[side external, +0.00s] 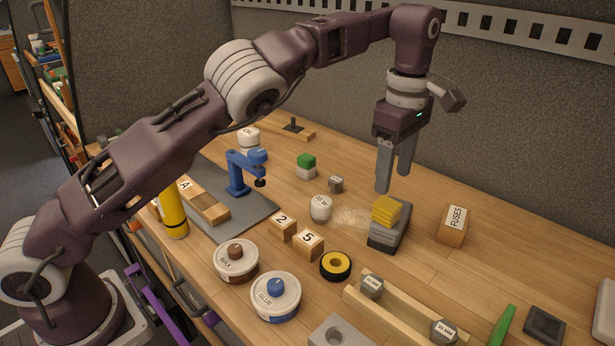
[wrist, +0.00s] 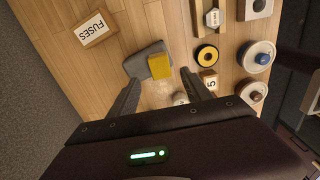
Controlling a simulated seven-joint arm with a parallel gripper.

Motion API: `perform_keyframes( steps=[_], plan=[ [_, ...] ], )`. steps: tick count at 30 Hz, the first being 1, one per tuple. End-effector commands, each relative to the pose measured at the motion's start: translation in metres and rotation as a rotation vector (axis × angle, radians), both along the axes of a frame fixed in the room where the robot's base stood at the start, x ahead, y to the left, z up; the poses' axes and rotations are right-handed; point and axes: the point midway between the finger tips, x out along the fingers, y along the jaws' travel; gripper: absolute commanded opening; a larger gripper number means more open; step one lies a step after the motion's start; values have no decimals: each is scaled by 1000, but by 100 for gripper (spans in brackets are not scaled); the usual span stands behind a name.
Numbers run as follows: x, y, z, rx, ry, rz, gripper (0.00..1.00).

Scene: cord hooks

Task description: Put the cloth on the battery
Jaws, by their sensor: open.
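The yellow folded cloth (side external: 386,210) lies on top of the dark grey battery (side external: 388,238) in the side view. In the wrist view the cloth (wrist: 160,66) covers the right part of the battery (wrist: 137,65), whose left part is bare. My gripper (side external: 394,180) is open and empty above and just behind the cloth, apart from it. In the wrist view the fingers (wrist: 161,82) are spread, with the cloth beyond their tips.
A FUSES block (side external: 453,225) stands right of the battery. A white round weight (side external: 321,208) is to its left. A yellow-and-black tape roll (side external: 335,265) and a wooden rack (side external: 400,313) are in front.

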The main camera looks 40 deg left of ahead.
Motion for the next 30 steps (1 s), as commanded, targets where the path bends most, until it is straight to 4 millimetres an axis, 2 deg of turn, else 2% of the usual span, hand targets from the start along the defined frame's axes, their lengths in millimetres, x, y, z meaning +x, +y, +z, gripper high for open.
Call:
perform_keyframes(
  steps=[5,8,9,11,13,14,16,19,21,24,27,30],
  plan=[
    [0,4,6,-10,-7,-4,57],
    [-6,31,42,-62,-44,-44,57],
    [-14,48,63,-91,-71,-84,57],
    [-34,74,93,-132,-120,-172,57],
    [-70,100,120,-156,-185,-309,57],
    [-89,109,129,-158,-215,-377,57],
    [-138,124,142,-137,-287,-564,57],
    [-217,136,139,-34,-377,-873,57],
    [-266,140,122,75,-413,-1083,57],
    [-317,144,91,234,-420,-1325,57],
    [-343,148,67,345,-401,-1472,57],
    [-352,150,56,390,-387,-1532,57]
  ],
)
